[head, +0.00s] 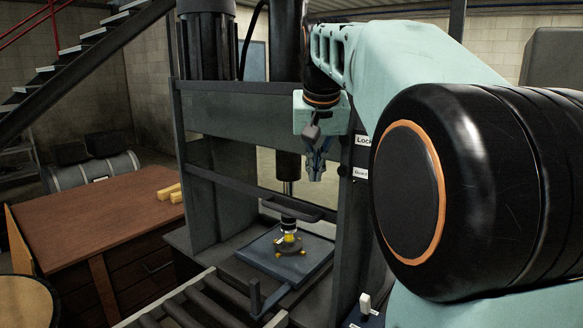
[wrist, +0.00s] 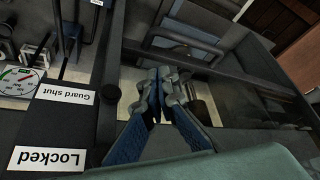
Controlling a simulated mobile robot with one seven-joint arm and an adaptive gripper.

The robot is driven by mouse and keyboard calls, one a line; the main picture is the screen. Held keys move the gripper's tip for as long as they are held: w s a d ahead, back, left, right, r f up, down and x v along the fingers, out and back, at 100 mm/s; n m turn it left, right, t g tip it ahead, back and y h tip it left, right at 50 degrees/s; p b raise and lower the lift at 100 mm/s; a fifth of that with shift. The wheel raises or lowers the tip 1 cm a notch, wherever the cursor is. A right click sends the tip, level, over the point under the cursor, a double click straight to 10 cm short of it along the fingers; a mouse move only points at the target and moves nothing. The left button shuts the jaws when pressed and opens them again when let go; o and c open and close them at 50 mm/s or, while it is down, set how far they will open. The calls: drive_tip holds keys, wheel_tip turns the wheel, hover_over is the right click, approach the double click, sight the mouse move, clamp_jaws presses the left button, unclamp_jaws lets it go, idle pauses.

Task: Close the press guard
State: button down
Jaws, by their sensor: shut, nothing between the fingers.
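The press (head: 187,130) is a dark grey frame with a vertical ram. The press guard (head: 225,182) shows as a dark crossbar between the posts, with a bar handle (head: 290,208) in front. An open gap shows between this bar and the press table (head: 262,262). In the wrist view the handle (wrist: 186,37) lies beyond the fingertips. My gripper (head: 316,172) is shut and empty, pointing down in front of the right post, above and apart from the handle. Its fingers (wrist: 160,82) fill the middle of the wrist view. Any clear guard panel is hard to make out.
A part with yellow pieces (head: 289,243) sits under the ram. Labels reading "Locked" (wrist: 50,159) and "Guard shut" (wrist: 66,94) are on the right post, near a gauge (wrist: 22,80). A roller conveyor (head: 205,300) and brown workbench (head: 95,220) stand at left.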

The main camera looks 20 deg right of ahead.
hover_over(314, 218)
drive_tip(key=w, duration=0.1)
wheel_tip(314, 218, down, 6)
drive_tip(key=shift+w+d+r, duration=0.1)
drive_tip(key=shift+w+r, duration=0.05)
drive_tip(key=shift+r, duration=0.05)
drive_tip(key=shift+s+f, duration=0.3)
drive_tip(key=shift+f, duration=0.35)
drive_tip(key=shift+s+f, duration=0.3)
drive_tip(key=shift+f, duration=0.7)
drive_tip(key=shift+s, duration=0.1)
drive_tip(key=shift+f, duration=0.1)
wheel_tip(314, 218, down, 31)
drive_tip(key=b, duration=1.9)
drive_tip(key=shift+b, duration=0.4)
drive_tip(key=shift+r, duration=0.2)
